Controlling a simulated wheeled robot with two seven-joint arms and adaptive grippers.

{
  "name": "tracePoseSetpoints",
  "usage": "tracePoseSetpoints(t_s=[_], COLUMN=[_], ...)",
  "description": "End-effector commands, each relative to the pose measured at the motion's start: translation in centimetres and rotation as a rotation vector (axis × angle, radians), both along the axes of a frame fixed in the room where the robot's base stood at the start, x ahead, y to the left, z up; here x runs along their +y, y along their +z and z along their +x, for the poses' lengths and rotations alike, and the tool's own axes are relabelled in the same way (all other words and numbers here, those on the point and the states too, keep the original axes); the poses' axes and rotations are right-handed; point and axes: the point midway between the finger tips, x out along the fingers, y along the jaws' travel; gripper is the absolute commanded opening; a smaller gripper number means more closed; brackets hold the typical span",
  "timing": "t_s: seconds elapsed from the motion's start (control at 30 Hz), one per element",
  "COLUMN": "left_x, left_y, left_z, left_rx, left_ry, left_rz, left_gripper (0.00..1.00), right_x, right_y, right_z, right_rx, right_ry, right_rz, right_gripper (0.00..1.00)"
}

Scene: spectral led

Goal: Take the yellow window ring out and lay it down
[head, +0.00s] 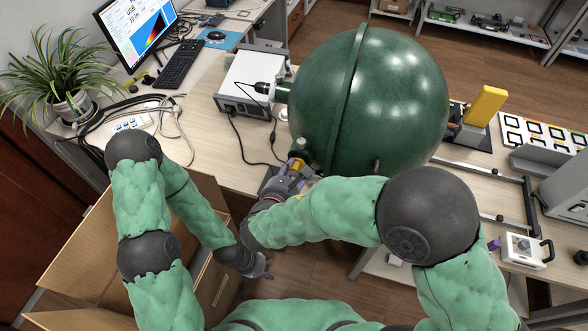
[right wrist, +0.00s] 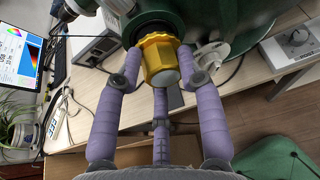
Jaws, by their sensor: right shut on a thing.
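The yellow window ring (right wrist: 158,57) sits against a dark round port (right wrist: 154,29) on the green sphere, with a grey face towards me. I cannot tell whether it is seated or slightly out. It also shows as a small yellow patch in the head view (head: 297,164). My right gripper (head: 290,178) is shut on the ring, its purple fingers on both sides of it in the right wrist view (right wrist: 164,72). The large green sphere (head: 395,95) stands on the table. My left gripper (head: 262,268) hangs low beside the cardboard box, away from the ring; its opening is unclear.
A white instrument box (head: 243,80) stands left of the sphere. The wooden table (head: 220,150) has bare room in front of that box, crossed by cables. An open cardboard box (head: 75,255) stands at lower left. A yellow block (head: 486,105) stands to the right.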

Motion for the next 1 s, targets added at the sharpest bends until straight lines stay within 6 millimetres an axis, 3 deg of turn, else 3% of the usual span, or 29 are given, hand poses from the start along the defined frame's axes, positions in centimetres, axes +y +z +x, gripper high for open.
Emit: tracePoseSetpoints(t_s=[1.0], left_x=[0.0], left_y=[0.3], left_z=[0.0], left_rx=[0.000], left_ry=[0.000], left_rz=[0.000], left_gripper=[0.40], right_x=[0.6], right_y=[0.0], right_z=[-1.7], right_rx=[0.001], right_ry=[0.001], right_rz=[0.000], right_gripper=[0.00])
